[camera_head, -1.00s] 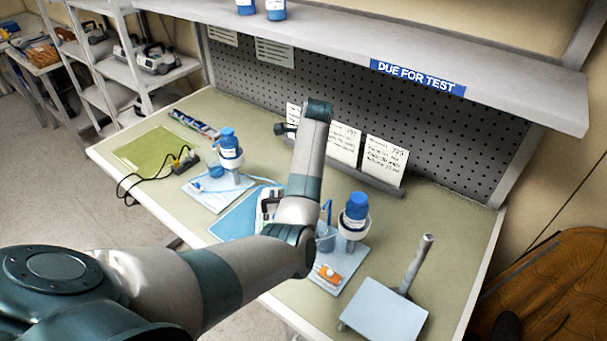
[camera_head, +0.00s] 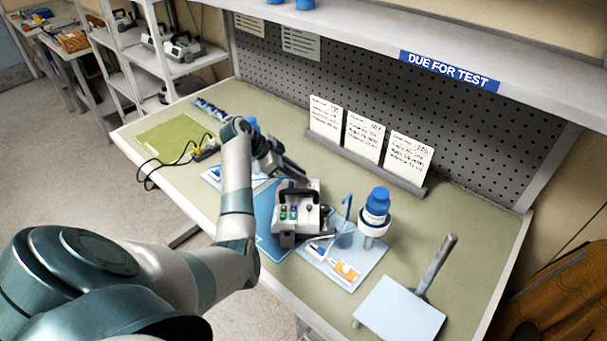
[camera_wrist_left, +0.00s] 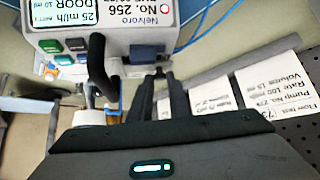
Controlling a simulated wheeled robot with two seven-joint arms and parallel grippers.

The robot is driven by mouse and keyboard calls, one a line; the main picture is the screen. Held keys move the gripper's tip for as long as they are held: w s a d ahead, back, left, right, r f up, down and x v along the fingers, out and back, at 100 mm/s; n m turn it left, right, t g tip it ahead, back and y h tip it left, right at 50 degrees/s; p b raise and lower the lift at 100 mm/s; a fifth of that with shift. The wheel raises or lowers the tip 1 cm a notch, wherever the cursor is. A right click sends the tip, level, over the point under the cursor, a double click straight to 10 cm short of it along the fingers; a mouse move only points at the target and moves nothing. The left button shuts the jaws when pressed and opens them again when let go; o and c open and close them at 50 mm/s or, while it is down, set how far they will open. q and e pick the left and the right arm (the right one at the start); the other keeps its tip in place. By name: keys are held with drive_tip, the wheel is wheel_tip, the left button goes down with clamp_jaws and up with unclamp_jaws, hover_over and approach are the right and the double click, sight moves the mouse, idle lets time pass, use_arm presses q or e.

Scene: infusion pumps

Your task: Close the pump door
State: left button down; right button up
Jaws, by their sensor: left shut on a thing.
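The infusion pump (camera_head: 313,218), grey with a carry handle and coloured buttons, stands on a blue mat (camera_head: 263,212) in the middle of the bench. In the left wrist view the pump (camera_wrist_left: 120,25) shows its labels, buttons, a black handle (camera_wrist_left: 100,65) and a dark blue-grey part, seemingly the pump door (camera_wrist_left: 146,53). My left gripper (camera_head: 300,174) reaches the pump's far left side from behind. In the wrist view its two fingers (camera_wrist_left: 160,75) come together at the pump door's edge; the exact contact is too small to see. My right gripper is in neither view.
Cards (camera_head: 363,137) stand in a rack behind. A pale plate with a post (camera_head: 400,310) is at front right. A green mat (camera_head: 170,140) lies left.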

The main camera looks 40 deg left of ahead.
use_arm(q)
drive_tip(key=shift+s+a+f+t+h+b, duration=0.15)
drive_tip(key=shift+f+t+h+b, duration=0.2)
drive_tip(key=shift+f+h+b, duration=0.15)
drive_tip(key=shift+s+a+f+t+h+b, duration=0.15)
drive_tip(key=shift+f+t+h+b, duration=0.1)
drive_tip(key=shift+t+h+b, duration=0.25)
drive_tip(key=c, duration=1.7)
unclamp_jaws()
drive_tip(key=shift+o, duration=0.2)
drive_tip(key=shift+a+r, duration=0.1)
drive_tip(key=shift+s+a+r+b, duration=0.25)
drive_tip(key=shift+s+a+b, duration=0.05)
drive_tip(key=shift+a+b, duration=0.05)
drive_tip(key=b+v, duration=0.5)
drive_tip(key=v, duration=1.1)
drive_tip(key=shift+d+r+b, duration=0.15)
drive_tip(key=shift+r+b, duration=0.05)
drive_tip(key=shift+b, duration=0.15)
